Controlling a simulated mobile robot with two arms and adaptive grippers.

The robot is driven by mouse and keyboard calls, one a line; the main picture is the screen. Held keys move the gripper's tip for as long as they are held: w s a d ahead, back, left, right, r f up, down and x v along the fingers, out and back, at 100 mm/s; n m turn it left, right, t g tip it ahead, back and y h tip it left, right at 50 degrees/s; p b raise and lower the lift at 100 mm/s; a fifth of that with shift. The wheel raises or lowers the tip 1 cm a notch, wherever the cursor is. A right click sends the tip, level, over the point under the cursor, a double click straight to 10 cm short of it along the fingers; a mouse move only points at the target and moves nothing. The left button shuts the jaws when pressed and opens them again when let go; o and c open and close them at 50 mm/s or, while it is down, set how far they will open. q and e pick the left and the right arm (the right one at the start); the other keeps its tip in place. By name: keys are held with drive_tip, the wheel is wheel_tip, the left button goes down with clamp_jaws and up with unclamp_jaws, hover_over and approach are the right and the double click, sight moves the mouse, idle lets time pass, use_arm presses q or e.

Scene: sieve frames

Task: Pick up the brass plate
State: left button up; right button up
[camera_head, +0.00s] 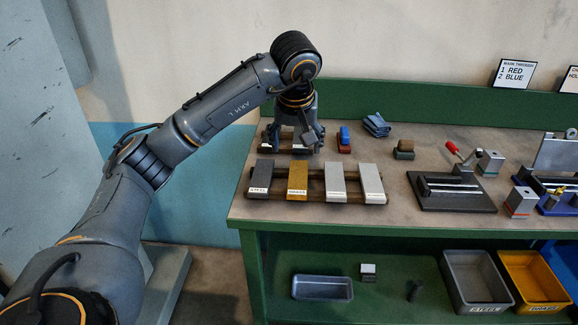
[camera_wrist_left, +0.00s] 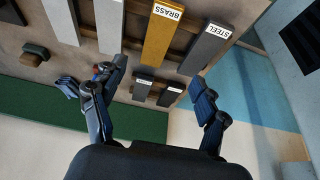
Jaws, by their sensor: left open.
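The brass plate (camera_head: 297,176) is a gold-yellow bar with a white label at its near end. It lies across a dark rack (camera_head: 258,192), between the dark grey steel plate (camera_head: 261,175) and a pale plate (camera_head: 334,178). The brass plate (camera_wrist_left: 163,38) and steel plate (camera_wrist_left: 207,48) also show in the left wrist view, with readable labels. My left gripper (camera_head: 297,142) points down behind the brass plate, above the bench's back left part. Its fingers (camera_wrist_left: 160,80) are spread apart and empty, clear of the brass plate. My right gripper is not in view.
A second rack with small dark labelled pieces (camera_wrist_left: 143,86) lies beneath my left gripper. Grey (camera_head: 446,265) and yellow (camera_head: 507,268) bins sit on the lower shelf.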

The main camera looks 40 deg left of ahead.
use_arm(q)
approach(298, 176)
wheel_tip(298, 176, down, 3)
drive_tip(key=shift+r, duration=0.2)
drive_tip(key=shift+w+a+f, duration=0.1)
drive_tip(key=shift+f, duration=0.05)
drive_tip(key=shift+p+x, duration=0.35)
drive_tip(key=shift+x, duration=0.4)
drive_tip(key=x, duration=0.3)
drive_tip(key=shift+w+a+f, duration=0.15)
drive_tip(key=shift+w+f, duration=0.05)
drive_tip(key=shift+w, duration=0.15)
drive_tip(key=shift+c, duration=1.3)
clamp_jaws()
drive_tip(key=shift+r, duration=0.15)
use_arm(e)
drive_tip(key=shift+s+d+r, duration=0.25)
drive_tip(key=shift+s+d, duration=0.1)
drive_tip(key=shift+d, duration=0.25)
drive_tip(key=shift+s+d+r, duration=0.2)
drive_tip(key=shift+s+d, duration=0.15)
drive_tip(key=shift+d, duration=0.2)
